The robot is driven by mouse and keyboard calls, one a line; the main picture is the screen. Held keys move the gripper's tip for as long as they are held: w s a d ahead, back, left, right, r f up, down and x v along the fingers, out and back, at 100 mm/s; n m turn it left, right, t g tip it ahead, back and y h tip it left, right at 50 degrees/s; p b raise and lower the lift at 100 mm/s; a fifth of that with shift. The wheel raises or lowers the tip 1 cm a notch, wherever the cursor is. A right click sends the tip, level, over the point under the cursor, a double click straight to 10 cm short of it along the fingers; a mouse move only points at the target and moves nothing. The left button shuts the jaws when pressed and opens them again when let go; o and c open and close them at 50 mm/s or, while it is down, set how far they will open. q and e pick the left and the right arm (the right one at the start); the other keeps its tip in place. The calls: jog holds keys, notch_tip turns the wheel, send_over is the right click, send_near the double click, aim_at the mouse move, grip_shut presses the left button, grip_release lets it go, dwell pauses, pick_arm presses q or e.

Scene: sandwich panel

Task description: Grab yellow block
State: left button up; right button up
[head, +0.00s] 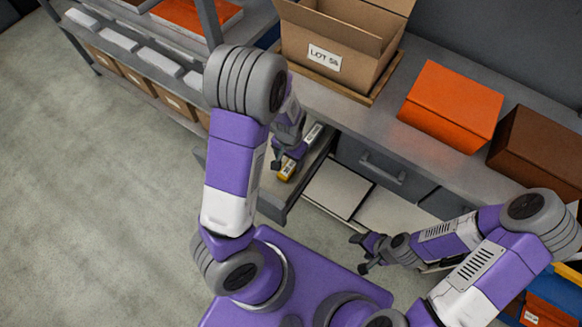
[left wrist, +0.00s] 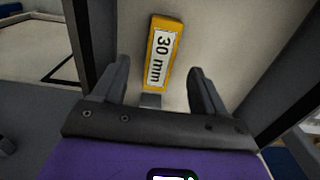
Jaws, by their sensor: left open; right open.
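The yellow block (head: 287,170) lies in an open drawer (head: 290,201) below the bench. In the left wrist view the yellow block (left wrist: 161,52) has a white label reading "30 mm" and lies on the drawer floor, ahead of and between my fingers. My left gripper (head: 281,160) is over the drawer, close to the block. My right gripper (head: 357,253) is open and empty, low in front of the cabinet.
A light grey block (head: 313,133) lies further back in the drawer. The drawer walls stand close around my left gripper. On the bench are an open cardboard box (head: 335,45), an orange box (head: 450,105) and a brown box (head: 540,150). Shelves stand at the upper left; the left floor is clear.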

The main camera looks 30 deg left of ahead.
aim_at(290, 166)
pick_arm(q)
jog(key=f+b, duration=0.1)
jog(key=f, duration=0.1)
jog(key=f+b, duration=0.1)
jog(key=f, duration=0.2)
jog(key=shift+w, duration=0.2)
jog(key=shift+r, duration=0.15)
jog(key=shift+c, duration=0.3)
jog(key=c, duration=1.1)
